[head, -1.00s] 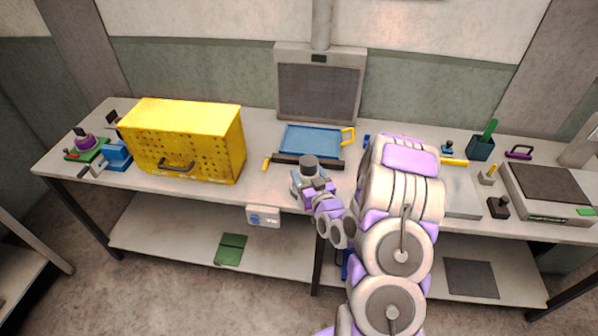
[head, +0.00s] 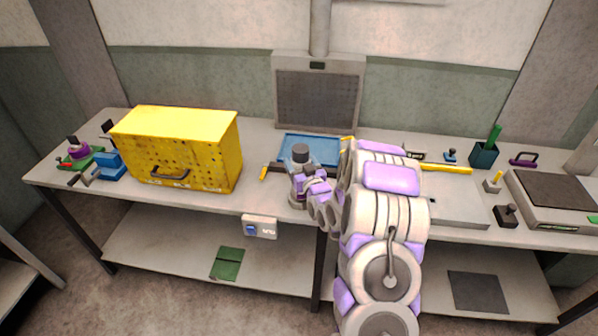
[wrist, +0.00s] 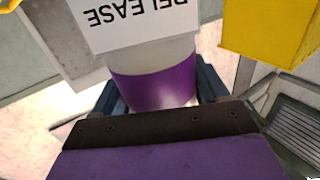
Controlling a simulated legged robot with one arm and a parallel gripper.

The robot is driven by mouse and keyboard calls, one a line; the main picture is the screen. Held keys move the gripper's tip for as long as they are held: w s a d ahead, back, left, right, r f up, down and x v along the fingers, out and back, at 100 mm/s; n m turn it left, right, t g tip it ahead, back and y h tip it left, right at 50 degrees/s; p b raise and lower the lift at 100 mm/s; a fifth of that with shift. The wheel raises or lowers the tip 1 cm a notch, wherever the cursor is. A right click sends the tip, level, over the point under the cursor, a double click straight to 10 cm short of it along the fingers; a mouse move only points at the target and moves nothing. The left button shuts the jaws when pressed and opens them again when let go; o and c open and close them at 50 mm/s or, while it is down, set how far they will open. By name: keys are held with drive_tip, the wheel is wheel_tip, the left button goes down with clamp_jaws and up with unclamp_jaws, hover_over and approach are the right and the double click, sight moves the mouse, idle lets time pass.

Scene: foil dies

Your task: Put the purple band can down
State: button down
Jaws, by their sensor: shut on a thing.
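The purple band can (wrist: 155,88) is in my gripper, with its purple band and a white label reading "RELEASE" showing in the wrist view. In the head view its dark cap (head: 300,151) sticks up above my gripper (head: 299,180), and the can looks upright. My gripper is shut on it, with a dark blue finger on each side in the wrist view. The can is at the bench's front edge, right of the yellow cabinet. I cannot tell whether its base touches the bench (head: 258,190).
The yellow cabinet (head: 178,150) stands to the left. A blue tray (head: 322,148) lies behind my gripper. A small yellow-handled tool (head: 264,172) lies close on the left.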

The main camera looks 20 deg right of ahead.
wheel_tip(320, 180, down, 3)
drive_tip(key=shift+f+b, duration=0.1)
drive_tip(key=shift+b, duration=0.35)
drive_tip(key=shift+c, duration=2.4)
unclamp_jaws()
drive_tip(key=shift+a, duration=0.1)
drive_tip(key=o, duration=0.5)
drive_tip(key=shift+d, duration=0.2)
drive_tip(key=shift+c, duration=0.2)
drive_tip(key=shift+d+f, duration=0.1)
drive_tip(key=shift+d, duration=0.05)
